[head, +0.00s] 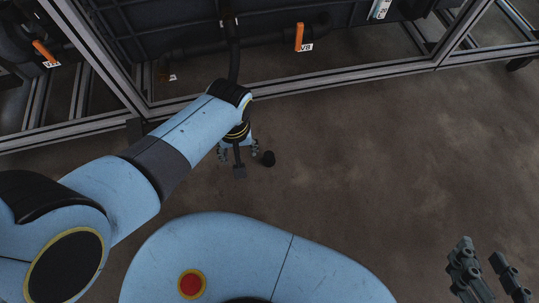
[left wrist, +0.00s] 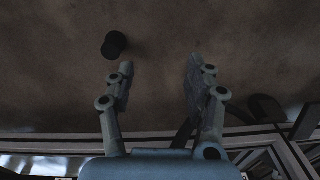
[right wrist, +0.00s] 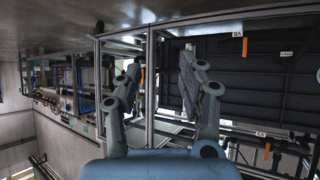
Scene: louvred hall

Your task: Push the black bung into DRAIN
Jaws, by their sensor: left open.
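The black bung (head: 268,158) is a small dark cylinder on the brown floor. My left gripper (head: 238,156) hangs beside it, just to its left in the head view, partly hidden by its own wrist. In the left wrist view, the bung (left wrist: 114,44) is outside the open fingers (left wrist: 160,68), beyond the left fingertip, and nothing is between them. My right gripper (head: 482,250) is open and empty at the lower right; its spread fingers also show in the right wrist view (right wrist: 158,62). I cannot make out a DRAIN label or its opening.
A grey metal frame rail (head: 330,77) crosses the floor behind my left arm. Behind it are dark panels, pipes and an orange lever (head: 299,36) with a white tag. A small white tag (head: 172,78) is unreadable. The floor (head: 400,150) to the right is clear.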

